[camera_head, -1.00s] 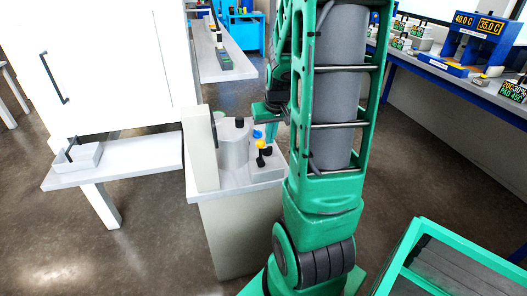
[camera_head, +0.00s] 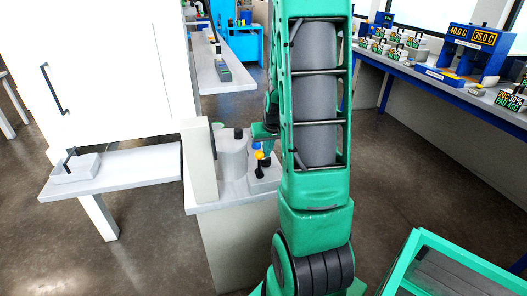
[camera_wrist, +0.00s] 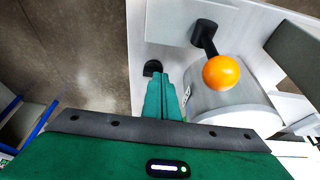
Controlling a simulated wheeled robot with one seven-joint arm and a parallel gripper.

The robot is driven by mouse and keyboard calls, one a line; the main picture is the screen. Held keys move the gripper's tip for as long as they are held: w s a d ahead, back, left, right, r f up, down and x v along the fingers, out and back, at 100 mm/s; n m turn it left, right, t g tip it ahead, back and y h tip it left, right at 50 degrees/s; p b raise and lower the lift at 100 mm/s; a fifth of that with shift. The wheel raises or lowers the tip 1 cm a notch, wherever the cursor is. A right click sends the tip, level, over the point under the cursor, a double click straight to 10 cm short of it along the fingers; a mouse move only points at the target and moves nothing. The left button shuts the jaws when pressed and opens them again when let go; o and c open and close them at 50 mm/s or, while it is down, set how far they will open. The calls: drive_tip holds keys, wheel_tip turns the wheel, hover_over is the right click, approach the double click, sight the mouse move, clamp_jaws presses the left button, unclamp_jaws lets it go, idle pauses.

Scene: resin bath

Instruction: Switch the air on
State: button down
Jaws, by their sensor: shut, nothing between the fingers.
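A black lever with an orange ball knob (camera_wrist: 221,72) stands on the pale stand beside a grey cylinder (camera_wrist: 232,108) in the wrist view. The knob also shows in the head view (camera_head: 259,155), just below my gripper (camera_head: 263,132). In the wrist view my gripper (camera_wrist: 167,92) is shut and empty, its green fingers to the left of the knob with a gap between them. A black round part (camera_wrist: 152,68) lies by the fingertips, partly hidden by them. No label shows which control is the air.
The stand (camera_head: 208,203) has an upright pale panel (camera_head: 199,160) on its left. A white cabinet (camera_head: 110,60) and a low shelf (camera_head: 128,170) are further left. A blue-framed bench (camera_head: 420,82) stands at the right, with open floor before it.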

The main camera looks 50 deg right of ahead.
sight(263, 160)
drive_tip(key=shift+x, duration=3.5)
drive_tip(key=shift+w+a, duration=0.25)
drive_tip(key=shift+w, duration=0.15)
drive_tip(key=shift+s+d, duration=0.1)
drive_tip(key=shift+s, duration=0.05)
drive_tip(key=shift+s+d, duration=0.45)
drive_tip(key=shift+s, duration=0.05)
drive_tip(key=shift+r, duration=0.1)
drive_tip(key=v, duration=0.9)
drive_tip(key=shift+r, duration=0.35)
